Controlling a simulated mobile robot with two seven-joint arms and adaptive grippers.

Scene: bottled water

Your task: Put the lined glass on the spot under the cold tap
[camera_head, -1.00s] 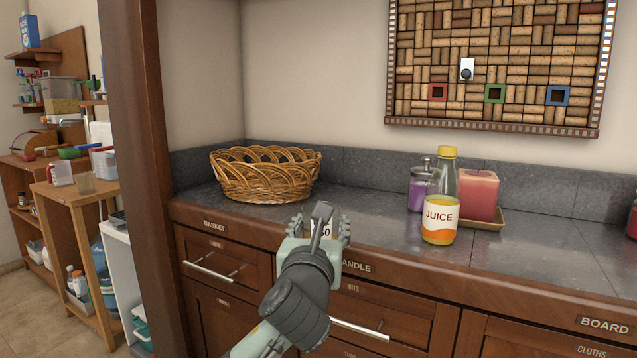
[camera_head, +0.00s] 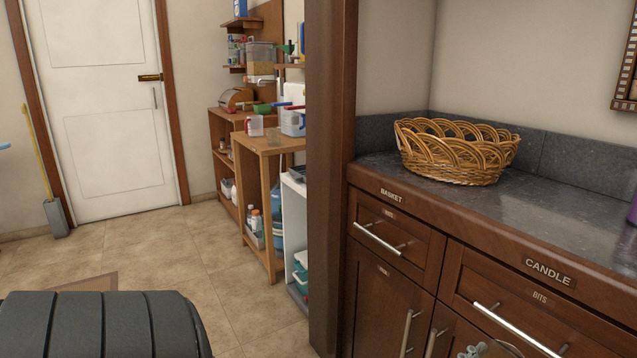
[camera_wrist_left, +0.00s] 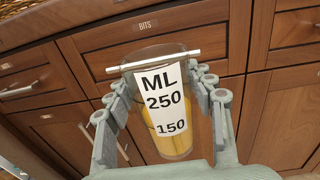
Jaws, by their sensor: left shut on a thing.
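In the left wrist view a clear glass (camera_wrist_left: 172,143) stands between the fingers of my left gripper (camera_wrist_left: 158,88). It has a white label reading ML 250 and 150, and yellow shows in its lower part. The gripper is shut on its sides and holds it in front of the wooden drawers. In the head view only a bit of the left gripper (camera_head: 490,349) shows at the bottom edge; the glass is not clearly seen there. My right gripper is not in view. No cold tap or spot under it is in view.
A wicker basket (camera_head: 458,152) stands on the dark counter (camera_head: 560,205) above labelled drawers. A wooden post (camera_head: 333,180) stands left of it. Beyond are a wooden table (camera_head: 262,152) with containers and a white door (camera_head: 106,110). The tiled floor (camera_head: 160,240) between is open.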

